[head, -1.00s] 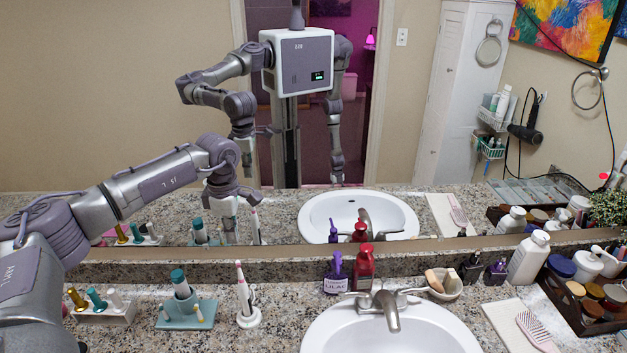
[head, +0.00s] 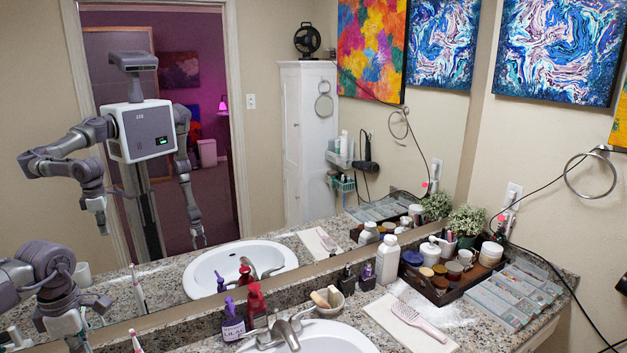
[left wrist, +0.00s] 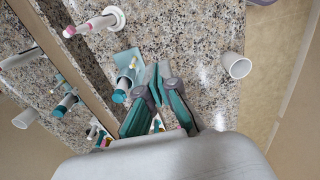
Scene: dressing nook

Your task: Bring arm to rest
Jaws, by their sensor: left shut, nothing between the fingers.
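My left arm comes in at the lower left of the head view, over the counter. Its gripper is cut off near the bottom edge there. In the left wrist view my left gripper (left wrist: 159,76) is shut with nothing between its teal-padded fingers. It is above the granite counter (left wrist: 205,45), beside a teal tray with a tube (left wrist: 123,88). A white cup (left wrist: 237,66) lies right of the fingers, apart from them. My right arm shows only as a hanging reflection in the mirror (head: 270,170); its gripper is not seen directly.
A pink-headed toothbrush in a white stand (left wrist: 98,24) is near the gripper. The sink (head: 335,340), a purple bottle (head: 232,325) and a red pump bottle (head: 256,305) stand farther right. A brush (head: 417,320) and a crowded dark tray (head: 437,291) are beyond.

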